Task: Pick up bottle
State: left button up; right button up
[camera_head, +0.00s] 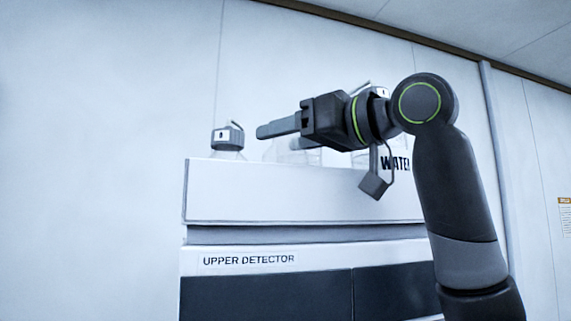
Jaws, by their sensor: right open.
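A clear bottle with a dark cap (228,137) stands at the left end of a white tray (300,192) on top of the stack. Only its cap and upper part show above the tray wall. My right gripper (273,136) is open above the tray, its fingers pointing left towards this bottle and apart from it. Another clear bottle (283,152) shows faintly behind and below the fingers, partly hidden. Further right a bottle labelled WATER (395,163) is mostly covered by my arm. My left gripper is not in view.
Below the tray is a unit labelled UPPER DETECTOR (249,260) with dark front panels. The tray's front wall hides the lower bottle parts. A pale wall stands behind. The space left of the stack looks free.

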jog(key=shift+w+a, duration=0.3)
jog(key=shift+a, duration=0.25)
jog(key=shift+s+d, duration=0.1)
jog(key=shift+d, duration=0.1)
jog(key=shift+c, duration=0.4)
grip_shut()
